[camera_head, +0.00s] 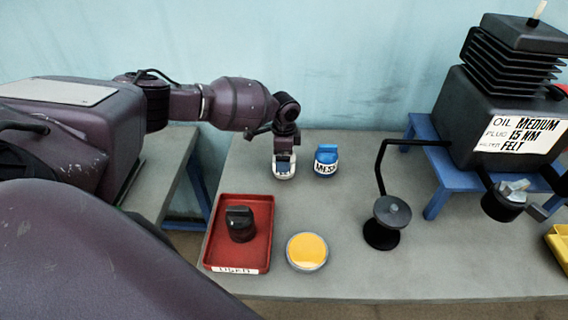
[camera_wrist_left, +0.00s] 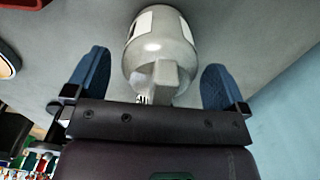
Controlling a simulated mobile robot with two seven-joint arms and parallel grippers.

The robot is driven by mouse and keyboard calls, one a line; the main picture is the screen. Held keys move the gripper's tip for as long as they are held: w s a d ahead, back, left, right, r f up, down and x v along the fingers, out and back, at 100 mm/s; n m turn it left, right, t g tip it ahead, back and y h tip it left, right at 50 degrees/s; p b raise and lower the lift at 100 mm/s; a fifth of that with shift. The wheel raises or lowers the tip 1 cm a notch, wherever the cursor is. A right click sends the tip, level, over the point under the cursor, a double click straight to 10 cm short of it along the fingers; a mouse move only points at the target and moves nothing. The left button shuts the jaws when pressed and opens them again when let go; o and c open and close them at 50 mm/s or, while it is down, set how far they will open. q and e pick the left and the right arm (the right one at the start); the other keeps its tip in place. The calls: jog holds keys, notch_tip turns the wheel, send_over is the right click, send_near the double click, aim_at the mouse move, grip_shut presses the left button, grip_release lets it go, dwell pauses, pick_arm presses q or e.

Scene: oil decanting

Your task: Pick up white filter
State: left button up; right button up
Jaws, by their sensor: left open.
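The white filter (camera_wrist_left: 163,48) lies between the two blue fingertips of my left gripper (camera_wrist_left: 152,80) in the left wrist view. It is a pale rounded body with a narrower grip part pointing toward the gripper. In the head view my left gripper (camera_head: 284,158) is over the white filter (camera_head: 284,173) and hides much of it. The fingers are open, with gaps between them and the filter. My right gripper cannot be made out in these views.
A blue labelled filter (camera_head: 326,160) stands just right of the white one. A red tray (camera_head: 217,235) holds a black filter (camera_head: 240,223). A yellow-topped round dish (camera_head: 307,251), a black stand (camera_head: 381,233) and a dark oil machine (camera_head: 458,110) on a blue stand (camera_head: 436,205) are also on the table.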

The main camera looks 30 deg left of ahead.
pick_arm(q)
jog(key=shift+c, duration=0.2)
jog(key=c, duration=1)
jog(key=shift+r, duration=0.1)
notch_tip(320, 180, up, 20)
